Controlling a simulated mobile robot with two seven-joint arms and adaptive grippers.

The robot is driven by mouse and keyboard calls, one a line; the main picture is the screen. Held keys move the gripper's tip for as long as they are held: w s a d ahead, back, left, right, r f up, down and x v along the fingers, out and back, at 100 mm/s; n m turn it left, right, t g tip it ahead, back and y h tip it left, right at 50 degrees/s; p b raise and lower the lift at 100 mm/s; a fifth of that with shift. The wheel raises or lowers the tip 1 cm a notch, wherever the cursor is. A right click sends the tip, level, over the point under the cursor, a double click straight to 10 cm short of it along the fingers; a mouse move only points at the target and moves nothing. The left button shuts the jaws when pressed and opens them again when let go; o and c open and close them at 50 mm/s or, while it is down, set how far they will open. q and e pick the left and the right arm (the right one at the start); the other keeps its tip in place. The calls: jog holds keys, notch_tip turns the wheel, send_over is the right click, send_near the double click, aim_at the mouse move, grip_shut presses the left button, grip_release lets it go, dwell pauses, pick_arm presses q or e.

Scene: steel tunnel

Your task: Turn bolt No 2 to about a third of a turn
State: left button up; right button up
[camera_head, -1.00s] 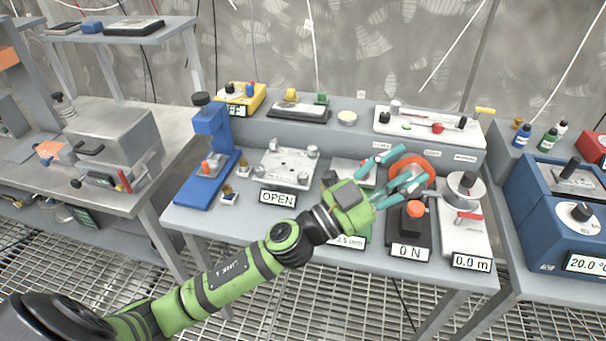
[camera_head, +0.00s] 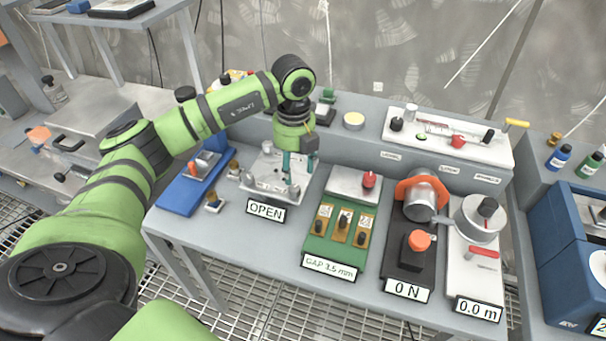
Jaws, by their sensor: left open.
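A pale metal plate (camera_head: 262,166) with several silver bolts near its corners lies on the middle bench, behind a label (camera_head: 265,211) reading "OPEN". I cannot read bolt numbers, so I cannot tell which is No 2. My left gripper (camera_head: 291,178) points straight down over the plate's right side, its teal fingers open. A bolt (camera_head: 294,193) shows at the fingertips, near the plate's front right corner. I cannot tell whether the fingers touch it. The gripper and wrist hide the plate's back right part. My right gripper is not in view.
Left of the plate is a blue stand (camera_head: 178,198), partly behind my arm. Right of it are a green gap gauge (camera_head: 318,246), a black unit with an orange knob (camera_head: 417,241) and a white dial unit (camera_head: 475,265). A raised shelf (camera_head: 350,143) runs behind.

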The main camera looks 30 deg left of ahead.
aim_at(294, 187)
pick_arm(q)
jog(key=f, duration=0.1)
jog(key=s+f+p, duration=0.1)
jog(key=f, duration=0.1)
jog(key=shift+s+f, duration=0.2)
jog(key=shift+f, duration=0.05)
jog(key=shift+w+f, duration=0.15)
jog(key=shift+f, duration=0.35)
jog(key=shift+w+f, duration=0.15)
jog(key=shift+f, duration=0.35)
jog(key=shift+d+f, duration=0.1)
jog(key=shift+f, duration=0.1)
grip_shut()
jog(key=shift+f+m, duration=0.1)
jog(key=shift+m, duration=0.2)
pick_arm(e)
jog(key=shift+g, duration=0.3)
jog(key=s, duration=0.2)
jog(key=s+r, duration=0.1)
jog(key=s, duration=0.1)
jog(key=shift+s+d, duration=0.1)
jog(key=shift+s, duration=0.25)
